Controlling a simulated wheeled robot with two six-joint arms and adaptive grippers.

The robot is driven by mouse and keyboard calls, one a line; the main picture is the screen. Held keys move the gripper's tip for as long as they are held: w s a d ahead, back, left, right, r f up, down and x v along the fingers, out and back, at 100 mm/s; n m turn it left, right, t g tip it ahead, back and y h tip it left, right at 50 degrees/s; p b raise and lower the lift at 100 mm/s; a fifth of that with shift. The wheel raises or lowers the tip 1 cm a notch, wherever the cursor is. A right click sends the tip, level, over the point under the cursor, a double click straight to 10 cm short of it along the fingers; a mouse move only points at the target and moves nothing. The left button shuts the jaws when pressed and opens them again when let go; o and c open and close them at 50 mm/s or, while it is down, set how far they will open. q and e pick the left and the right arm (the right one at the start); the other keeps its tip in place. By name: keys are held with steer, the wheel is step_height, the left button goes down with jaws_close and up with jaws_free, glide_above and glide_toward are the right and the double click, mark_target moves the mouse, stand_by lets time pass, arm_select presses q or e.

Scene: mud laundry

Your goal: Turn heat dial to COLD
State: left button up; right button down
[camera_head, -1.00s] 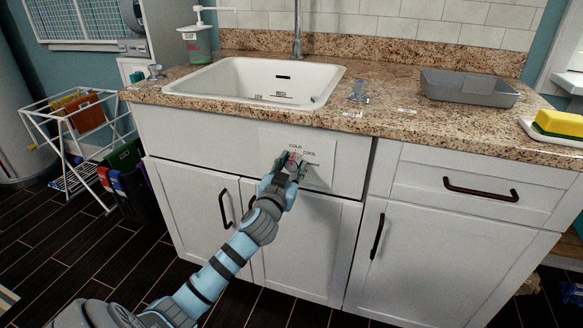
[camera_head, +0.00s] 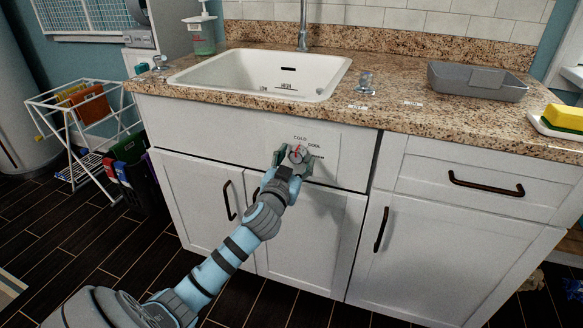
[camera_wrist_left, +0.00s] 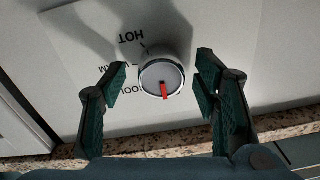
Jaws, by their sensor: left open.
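The heat dial (camera_head: 297,154) is a round pale knob with a red mark, on a white panel (camera_head: 325,155) below the sink. COLD and COOL are printed above and right of it in the head view. In the left wrist view the dial (camera_wrist_left: 152,70) appears upside down, with HOT above it. Its red mark points to the bottom of that view, roughly towards COLD's side; the COLD label cannot be read there. My left gripper (camera_head: 289,166) is open, a finger on each side of the dial, with visible gaps in the wrist view (camera_wrist_left: 161,70). My right gripper is out of view.
The granite countertop (camera_head: 400,115) overhangs the panel and holds the sink (camera_head: 245,85) and a grey tray (camera_head: 478,80). Cabinet doors with dark handles (camera_head: 382,232) are below. A white drying rack (camera_head: 55,110) stands left. Dark floor is clear in front.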

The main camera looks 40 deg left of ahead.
arm_select(q)
steer(key=v, duration=1.1)
steer(key=shift+s, duration=0.15)
